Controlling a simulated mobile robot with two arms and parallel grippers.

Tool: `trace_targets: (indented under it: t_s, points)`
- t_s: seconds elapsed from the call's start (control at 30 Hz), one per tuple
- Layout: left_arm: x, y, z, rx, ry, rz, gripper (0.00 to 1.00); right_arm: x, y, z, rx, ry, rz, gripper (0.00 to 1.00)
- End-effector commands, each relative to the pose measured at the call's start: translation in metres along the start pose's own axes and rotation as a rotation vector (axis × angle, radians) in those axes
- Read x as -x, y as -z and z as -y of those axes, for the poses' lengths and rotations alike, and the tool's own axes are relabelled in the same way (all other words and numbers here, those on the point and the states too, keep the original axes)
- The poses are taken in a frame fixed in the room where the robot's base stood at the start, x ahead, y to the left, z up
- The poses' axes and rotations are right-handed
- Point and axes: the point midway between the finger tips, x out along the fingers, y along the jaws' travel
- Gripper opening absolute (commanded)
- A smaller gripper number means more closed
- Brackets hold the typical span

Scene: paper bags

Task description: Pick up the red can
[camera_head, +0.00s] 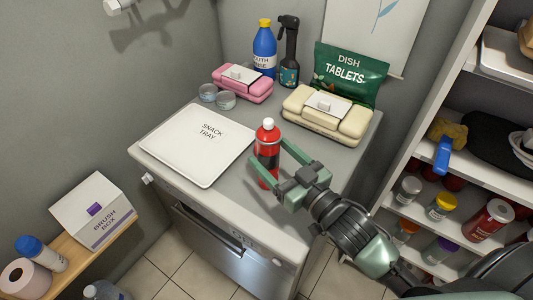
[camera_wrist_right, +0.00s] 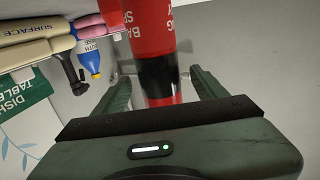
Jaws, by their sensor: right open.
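The red can (camera_head: 267,138) is a tall red cylinder with a dark band and a white cap. It stands upright near the front edge of the grey cabinet top (camera_head: 228,187). My right gripper (camera_head: 267,154) is open, with one finger on each side of the can. In the right wrist view the can (camera_wrist_right: 150,32) shows between the two open fingers (camera_wrist_right: 160,85); its cap is out of that picture. I cannot tell whether either finger touches it. My left gripper is not in view.
A white snack tray (camera_head: 185,155) lies left of the can. Two small round tins (camera_head: 226,100), a pink pack (camera_head: 243,90), a blue bottle (camera_head: 264,50), a dark spray bottle (camera_head: 289,55), a cream pack (camera_head: 325,120) and a green bag (camera_head: 350,72) stand behind. Shelves (camera_head: 455,235) are at right.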

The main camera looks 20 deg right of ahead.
Motion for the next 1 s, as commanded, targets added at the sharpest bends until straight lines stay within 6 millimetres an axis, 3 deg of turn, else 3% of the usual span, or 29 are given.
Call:
trace_targets:
  t_s: [0.1, 0.3, 0.6, 0.87, 1.0]
  points:
    - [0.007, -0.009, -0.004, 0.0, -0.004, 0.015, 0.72, -0.017, 0.002, -0.001, -0.001, -0.001, -0.002, 0.72]
    - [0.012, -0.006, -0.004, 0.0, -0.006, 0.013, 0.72, -0.044, -0.002, 0.0, 0.0, -0.001, -0.001, 0.72]
    - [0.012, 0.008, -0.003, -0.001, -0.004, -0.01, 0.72, -0.049, -0.003, 0.0, -0.001, -0.001, 0.001, 0.72]
    - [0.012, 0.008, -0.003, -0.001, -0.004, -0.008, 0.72, -0.049, -0.003, 0.0, 0.0, -0.001, 0.001, 0.0]
    - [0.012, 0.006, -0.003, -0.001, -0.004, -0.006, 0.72, -0.049, -0.002, 0.0, 0.0, 0.0, -0.002, 0.0]
